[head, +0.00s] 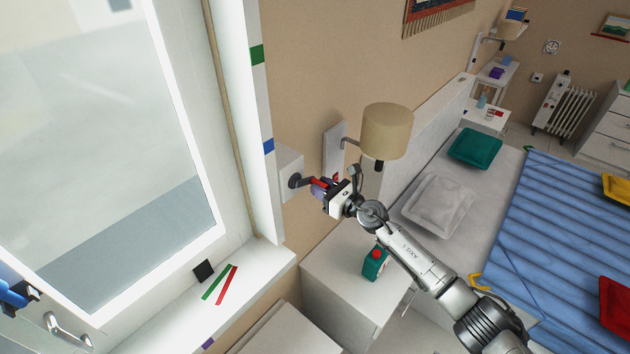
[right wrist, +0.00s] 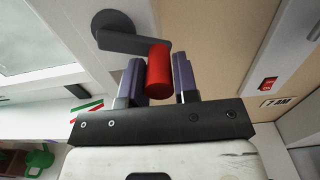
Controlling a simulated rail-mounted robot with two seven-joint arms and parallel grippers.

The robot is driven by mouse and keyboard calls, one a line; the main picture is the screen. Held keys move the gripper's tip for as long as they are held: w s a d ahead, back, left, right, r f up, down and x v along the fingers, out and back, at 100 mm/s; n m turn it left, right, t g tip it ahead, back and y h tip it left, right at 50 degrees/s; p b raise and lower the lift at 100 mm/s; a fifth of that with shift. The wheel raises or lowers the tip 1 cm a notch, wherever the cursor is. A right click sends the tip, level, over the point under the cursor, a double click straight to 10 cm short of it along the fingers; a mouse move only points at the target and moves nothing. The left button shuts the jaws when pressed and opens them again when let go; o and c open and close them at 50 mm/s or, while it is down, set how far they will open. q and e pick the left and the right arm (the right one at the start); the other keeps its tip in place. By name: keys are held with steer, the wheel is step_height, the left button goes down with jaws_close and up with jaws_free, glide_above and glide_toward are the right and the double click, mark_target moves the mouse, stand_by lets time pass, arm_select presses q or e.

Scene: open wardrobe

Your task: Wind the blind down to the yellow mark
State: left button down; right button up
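The blind's crank (head: 295,181) sits on a pale box on the wall beside the window; its dark arm also shows in the right wrist view (right wrist: 118,32). In the head view my right gripper (head: 322,187) comes from the lower right to the handle. A green mark (head: 257,54) and a blue mark (head: 268,145) show on the window's white side strip. I see no yellow mark there, and no blind over the visible pane.
A lamp (head: 386,130) hangs just beyond my right gripper. A green bottle with a red cap (head: 375,264) stands on the white cabinet below. A black square (head: 203,271) and red and green strips (head: 226,285) lie on the windowsill. The bed (head: 540,230) is at the right.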

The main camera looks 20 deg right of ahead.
steer(key=shift+a+r, duration=0.1)
steer(key=shift+a, duration=0.1)
steer(key=shift+o, duration=0.9)
steer(key=shift+s+a+f, duration=0.25)
steer(key=shift+a+f, duration=0.25)
steer(key=shift+f, duration=0.1)
steer(key=shift+c, duration=0.9)
steer(key=shift+a, duration=0.1)
steer(key=shift+s+a+f, duration=0.45)
steer(key=shift+a+f, duration=0.2)
steer(key=shift+f, duration=0.05)
steer(key=shift+d, duration=0.1)
